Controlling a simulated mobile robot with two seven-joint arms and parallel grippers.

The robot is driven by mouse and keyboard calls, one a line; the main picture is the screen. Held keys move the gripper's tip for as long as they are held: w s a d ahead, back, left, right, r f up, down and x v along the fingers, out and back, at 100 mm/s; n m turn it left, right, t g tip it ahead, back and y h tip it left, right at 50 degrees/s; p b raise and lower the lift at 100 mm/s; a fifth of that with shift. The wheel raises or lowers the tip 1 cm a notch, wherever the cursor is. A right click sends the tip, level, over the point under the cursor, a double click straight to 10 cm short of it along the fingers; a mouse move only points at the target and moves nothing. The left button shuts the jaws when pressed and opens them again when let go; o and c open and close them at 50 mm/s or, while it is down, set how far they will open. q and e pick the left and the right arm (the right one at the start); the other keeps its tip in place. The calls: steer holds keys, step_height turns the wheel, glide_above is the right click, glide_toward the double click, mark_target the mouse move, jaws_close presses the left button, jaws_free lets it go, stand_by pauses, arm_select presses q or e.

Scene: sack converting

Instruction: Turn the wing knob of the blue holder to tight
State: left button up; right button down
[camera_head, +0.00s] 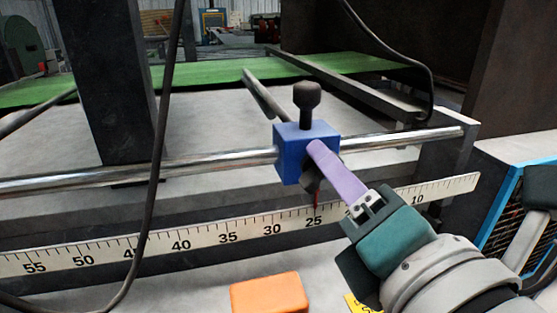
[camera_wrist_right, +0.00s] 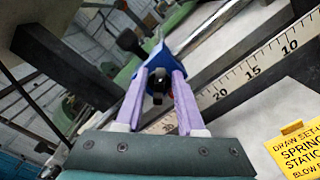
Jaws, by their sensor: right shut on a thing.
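The blue holder (camera_head: 288,158) sits on a shiny horizontal rail, with a black round-topped post knob (camera_head: 307,97) standing up from it. The dark wing knob (camera_head: 310,181) is on the holder's front face, partly hidden by my right gripper's purple finger. My right gripper (camera_head: 320,155) reaches in from the lower right. In the right wrist view the blue holder (camera_wrist_right: 151,62) is behind the fingertips, and the wing knob (camera_wrist_right: 157,84) lies between the two purple fingers, which are shut on it. My left gripper is not in view.
The chrome rail (camera_head: 215,160) runs across the frame above a white number scale (camera_head: 205,236). A red pointer (camera_head: 317,198) hangs near 25. A black cable (camera_head: 157,165) hangs at the left. An orange block (camera_head: 269,294) is below, beside a yellow label (camera_head: 357,304).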

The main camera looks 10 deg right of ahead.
steer(key=shift+d+f+m+b, duration=0.15)
steer(key=shift+m+b, duration=0.6)
steer(key=shift+m, duration=1.25)
steer(key=shift+f+m+b, duration=0.25)
steer(key=shift+m+b, duration=0.45)
steer(key=shift+m, duration=1.3)
steer(key=c, duration=0.9)
jaws_free()
steer(key=shift+o, duration=0.2)
